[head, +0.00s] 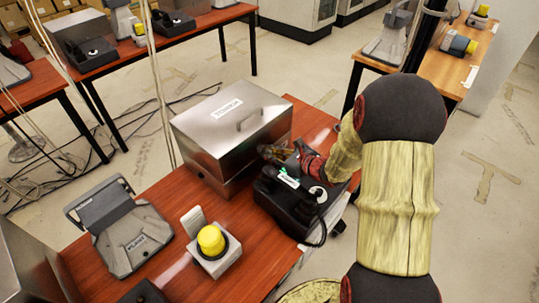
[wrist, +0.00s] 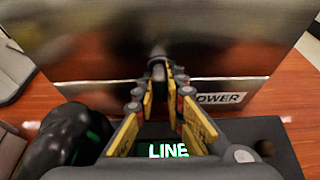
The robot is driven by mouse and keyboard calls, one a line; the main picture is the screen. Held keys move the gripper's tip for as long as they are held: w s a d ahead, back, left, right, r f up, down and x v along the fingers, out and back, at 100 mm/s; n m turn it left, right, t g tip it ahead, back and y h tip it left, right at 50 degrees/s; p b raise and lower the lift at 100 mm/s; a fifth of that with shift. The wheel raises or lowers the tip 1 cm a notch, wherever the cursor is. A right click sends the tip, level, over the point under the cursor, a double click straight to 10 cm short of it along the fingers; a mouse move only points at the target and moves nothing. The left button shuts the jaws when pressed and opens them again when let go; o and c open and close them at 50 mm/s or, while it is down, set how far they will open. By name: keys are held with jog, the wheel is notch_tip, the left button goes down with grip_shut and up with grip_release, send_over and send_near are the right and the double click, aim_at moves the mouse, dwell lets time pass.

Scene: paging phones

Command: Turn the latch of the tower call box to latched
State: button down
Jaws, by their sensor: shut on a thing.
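A small dark latch (wrist: 158,52) stands at the middle of the front, at the lid seam. My gripper (wrist: 163,80) is shut on the latch, fingertips on either side of it. In the head view my gripper (head: 275,154) is at the box's front, and the latch is hidden. The latch's exact angle is hard to tell.
A black desk phone (head: 285,205) sits just below my gripper; its lit green "LINE" sign (wrist: 168,150) shows close under the fingers. A yellow-button unit (head: 211,243) and a grey device (head: 130,240) stand left on the table. Other tables stand behind.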

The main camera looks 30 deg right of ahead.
jog(key=c, duration=1.9)
grip_release()
jog(key=shift+o, duration=0.3)
jog(key=v, duration=1.2)
